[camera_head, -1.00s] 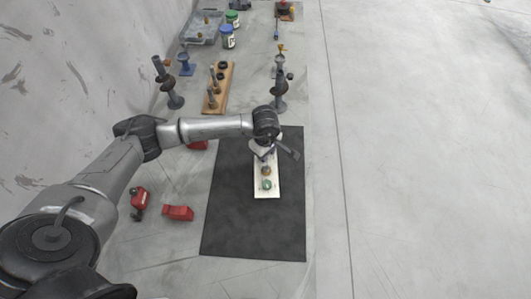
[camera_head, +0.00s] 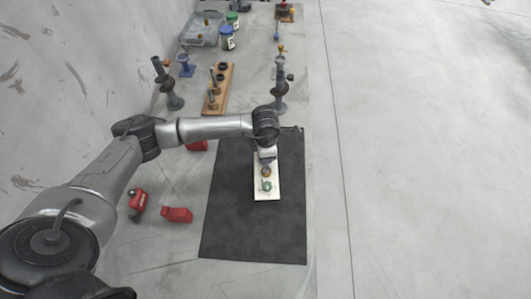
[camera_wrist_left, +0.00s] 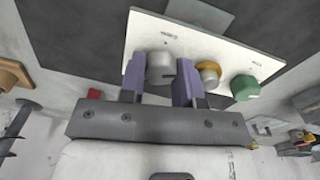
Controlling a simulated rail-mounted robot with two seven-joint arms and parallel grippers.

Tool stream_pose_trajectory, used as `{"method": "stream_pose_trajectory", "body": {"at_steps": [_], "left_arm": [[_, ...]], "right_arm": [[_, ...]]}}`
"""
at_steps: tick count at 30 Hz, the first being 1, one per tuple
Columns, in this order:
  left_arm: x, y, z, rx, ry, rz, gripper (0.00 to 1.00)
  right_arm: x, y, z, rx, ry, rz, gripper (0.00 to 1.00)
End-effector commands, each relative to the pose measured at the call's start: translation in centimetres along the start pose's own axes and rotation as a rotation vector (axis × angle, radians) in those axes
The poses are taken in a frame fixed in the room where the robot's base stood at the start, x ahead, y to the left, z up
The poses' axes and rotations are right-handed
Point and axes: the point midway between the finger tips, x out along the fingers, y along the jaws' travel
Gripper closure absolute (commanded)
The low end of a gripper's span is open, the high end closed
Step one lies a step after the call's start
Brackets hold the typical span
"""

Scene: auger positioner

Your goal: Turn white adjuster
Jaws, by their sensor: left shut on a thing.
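A white panel (camera_head: 268,189) lies on the black mat (camera_head: 232,220) and carries a row of knobs. In the left wrist view the panel (camera_wrist_left: 215,48) shows a white adjuster (camera_wrist_left: 160,68), an orange one (camera_wrist_left: 208,73) and a green one (camera_wrist_left: 245,87). My left gripper (camera_wrist_left: 159,82) has its purple fingers on either side of the white adjuster and is shut on it. In the head view the left gripper (camera_head: 267,162) is over the far part of the panel, and its wrist hides the white adjuster. My right gripper is not in view.
Red blocks (camera_head: 177,214) lie left of the mat. A wooden rack (camera_head: 218,90) with pegs, dark stands and a grey tray (camera_head: 203,28) stand farther back. The near part of the mat is clear.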

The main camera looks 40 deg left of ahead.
Motion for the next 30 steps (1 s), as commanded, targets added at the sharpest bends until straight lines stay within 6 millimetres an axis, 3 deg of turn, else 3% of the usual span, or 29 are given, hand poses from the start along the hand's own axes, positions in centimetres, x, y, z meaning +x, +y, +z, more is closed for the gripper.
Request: {"method": "stream_pose_trajectory", "body": {"at_steps": [30], "left_arm": [[-0.2, -0.1, 0.1, -0.936, -0.001, -0.002, 0.93]], "right_arm": [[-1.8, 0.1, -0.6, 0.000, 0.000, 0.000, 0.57]]}}
